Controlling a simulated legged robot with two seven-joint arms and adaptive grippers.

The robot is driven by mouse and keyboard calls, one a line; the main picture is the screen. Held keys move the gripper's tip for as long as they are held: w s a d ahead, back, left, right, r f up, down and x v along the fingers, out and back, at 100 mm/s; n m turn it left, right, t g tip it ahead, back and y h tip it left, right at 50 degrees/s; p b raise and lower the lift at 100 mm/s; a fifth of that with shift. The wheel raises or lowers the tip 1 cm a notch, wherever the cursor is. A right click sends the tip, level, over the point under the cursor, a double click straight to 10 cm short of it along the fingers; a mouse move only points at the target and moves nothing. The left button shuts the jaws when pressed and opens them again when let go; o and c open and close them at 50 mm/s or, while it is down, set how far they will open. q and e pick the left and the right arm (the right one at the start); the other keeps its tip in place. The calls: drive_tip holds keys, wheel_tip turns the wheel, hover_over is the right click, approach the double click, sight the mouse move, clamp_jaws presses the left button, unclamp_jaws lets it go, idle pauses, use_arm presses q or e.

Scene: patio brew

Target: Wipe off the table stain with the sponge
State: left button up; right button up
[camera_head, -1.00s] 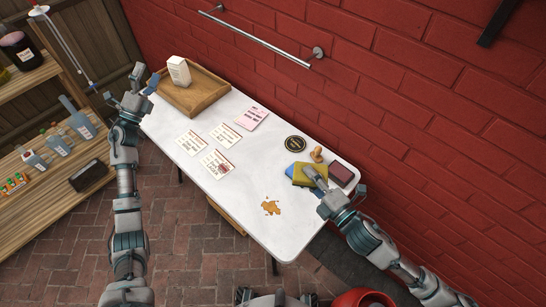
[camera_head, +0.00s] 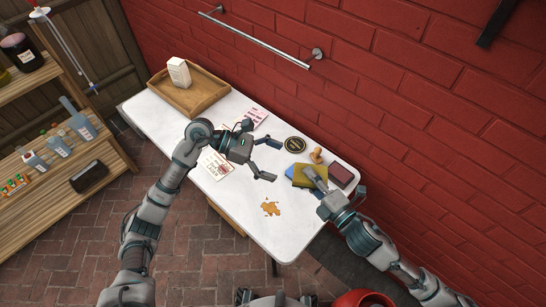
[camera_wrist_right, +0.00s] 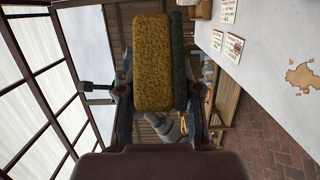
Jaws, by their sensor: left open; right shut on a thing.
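A yellow sponge (camera_head: 312,178) with a darker layer is held in my right gripper (camera_head: 318,186), near the right end of the white table (camera_head: 245,205). In the right wrist view the sponge (camera_wrist_right: 154,65) fills the space between the fingers. An orange-brown stain (camera_head: 270,208) lies on the table near its front edge, left of my right gripper. The stain also shows in the right wrist view (camera_wrist_right: 302,76). My left gripper (camera_head: 268,160) is open and empty over the middle of the table, its fingers pointing right, above and behind the stain in the picture.
A wooden tray (camera_head: 205,103) with a white carton (camera_head: 179,72) stands at the table's far left. A black round coaster (camera_head: 295,144), a wooden stamp (camera_head: 316,155) and a dark red box (camera_head: 341,175) are near the sponge. Cards (camera_head: 218,166) lie under my left arm.

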use_arm(q)
drive_tip(key=x, duration=1.1)
drive_tip(key=shift+d, duration=0.35)
drive_tip(key=c, duration=0.9)
use_arm(e)
drive_tip(key=shift+s+a, duration=0.1)
use_arm(q)
drive_tip(key=shift+c, duration=0.8)
use_arm(e)
drive_tip(key=o, duration=0.9)
drive_tip(key=shift+o, duration=0.2)
